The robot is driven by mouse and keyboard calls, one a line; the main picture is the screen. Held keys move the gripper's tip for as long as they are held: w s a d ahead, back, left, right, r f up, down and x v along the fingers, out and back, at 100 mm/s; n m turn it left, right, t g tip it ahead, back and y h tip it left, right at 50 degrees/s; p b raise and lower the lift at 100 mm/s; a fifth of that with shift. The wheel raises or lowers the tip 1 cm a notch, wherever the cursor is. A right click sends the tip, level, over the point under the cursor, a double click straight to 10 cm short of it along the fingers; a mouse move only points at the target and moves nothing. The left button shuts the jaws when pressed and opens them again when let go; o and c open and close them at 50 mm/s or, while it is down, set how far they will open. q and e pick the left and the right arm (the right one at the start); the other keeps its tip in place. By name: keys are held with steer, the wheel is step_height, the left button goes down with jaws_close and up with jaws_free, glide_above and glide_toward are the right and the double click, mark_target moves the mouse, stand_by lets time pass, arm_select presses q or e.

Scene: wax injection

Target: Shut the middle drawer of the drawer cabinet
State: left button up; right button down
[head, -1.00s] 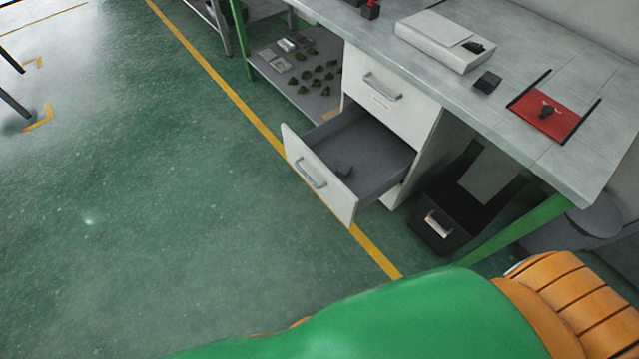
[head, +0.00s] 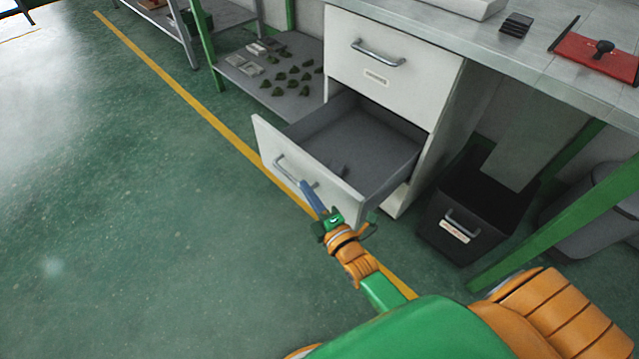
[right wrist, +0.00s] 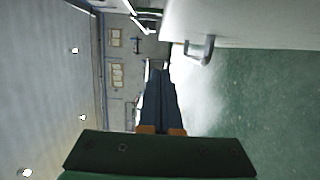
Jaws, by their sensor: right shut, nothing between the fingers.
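The white drawer cabinet (head: 388,98) stands under the workbench. The drawer's white front has a metal handle (head: 293,171). My right gripper (head: 306,186) is shut and empty, its blue fingers overlapping the drawer front beside the handle's right end; I cannot tell whether it touches. In the right wrist view the shut fingers (right wrist: 158,85) point away, with a white panel and handle (right wrist: 200,52) at upper right. My left gripper is not in view.
A black bin (head: 470,215) stands on the floor right of the cabinet, near a green table leg (head: 545,225). A low shelf (head: 262,85) with several small dark parts is behind left. The floor in front of the drawer is clear.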

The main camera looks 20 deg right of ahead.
mark_target(320, 181)
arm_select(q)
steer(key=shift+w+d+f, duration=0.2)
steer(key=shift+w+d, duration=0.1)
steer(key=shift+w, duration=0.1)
arm_select(e)
steer(key=shift+w+d, duration=0.3)
steer(key=shift+d, duration=0.35)
steer(key=shift+w+d, duration=0.3)
steer(key=shift+d, duration=0.3)
steer(key=shift+w+d, duration=0.3)
steer(key=shift+d, duration=0.35)
